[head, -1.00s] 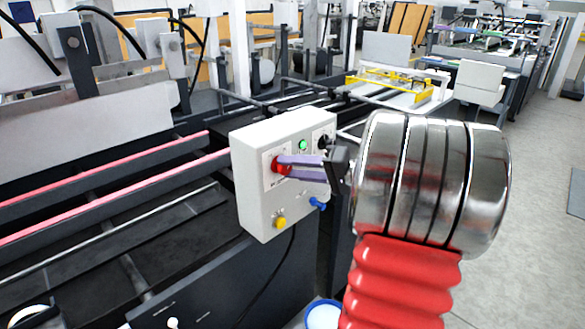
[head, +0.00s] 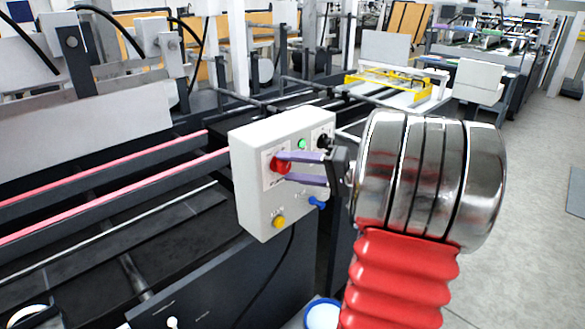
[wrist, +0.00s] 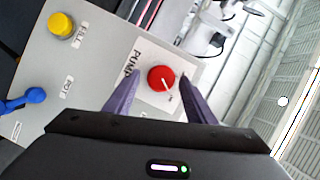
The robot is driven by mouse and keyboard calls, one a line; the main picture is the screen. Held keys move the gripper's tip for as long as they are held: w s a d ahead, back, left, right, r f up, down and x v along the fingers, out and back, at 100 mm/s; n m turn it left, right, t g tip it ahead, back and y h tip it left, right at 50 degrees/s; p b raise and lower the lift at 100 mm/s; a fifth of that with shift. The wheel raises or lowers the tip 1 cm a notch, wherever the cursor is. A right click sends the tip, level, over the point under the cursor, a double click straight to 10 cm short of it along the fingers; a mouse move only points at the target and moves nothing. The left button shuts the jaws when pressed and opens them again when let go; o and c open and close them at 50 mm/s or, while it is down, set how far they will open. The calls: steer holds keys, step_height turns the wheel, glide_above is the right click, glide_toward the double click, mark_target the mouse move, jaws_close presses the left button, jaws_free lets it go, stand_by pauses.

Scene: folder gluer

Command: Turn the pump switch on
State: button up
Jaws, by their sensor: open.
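The pump switch is a red round knob (head: 281,162) on the front of a light grey control box (head: 262,205). In the wrist view the knob (wrist: 161,78) has a white pointer line and sits on a white plate lettered "PUMP". My gripper (head: 294,168) is open, with its two purple fingers pointing at the box. In the wrist view the fingers (wrist: 155,88) stand either side of the knob, with gaps visible between each finger and the knob. I cannot tell from the views how near the fingertips are to the panel.
The box also carries a green light (head: 302,144), a black knob (head: 323,141), a yellow button (head: 279,222) and a blue lever (head: 316,203). Red-edged machine rails (head: 120,190) lie to the left. Open floor (head: 520,230) lies to the right.

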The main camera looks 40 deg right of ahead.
steer(key=shift+s, duration=0.1)
steer(key=v, duration=1.3)
steer(key=shift+s, duration=0.25)
steer(key=shift+d, duration=0.1)
steer(key=w+a+f+n+g+y, duration=0.1)
steer(key=w+a+g, duration=0.1)
steer(key=a, duration=0.4)
steer(key=w+a+f+n+g, duration=0.1)
steer(key=w+a+f+g, duration=0.15)
steer(key=a, duration=0.35)
steer(key=w+a+g+y, duration=0.1)
steer(key=a+g, duration=0.1)
steer(key=a, duration=0.4)
steer(key=s+a+f+n+g+h, duration=0.1)
steer(key=s+a+n+h, duration=0.3)
steer(key=a, duration=0.6)
steer(key=s+a+f+n+g+h, duration=0.2)
steer(key=s+a+f+n+h, duration=0.1)
steer(key=a, duration=0.7)
steer(key=shift+s+f+n+h, duration=0.4)
steer(key=shift+s+f+h, duration=0.1)
steer(key=shift+s+h, duration=0.25)
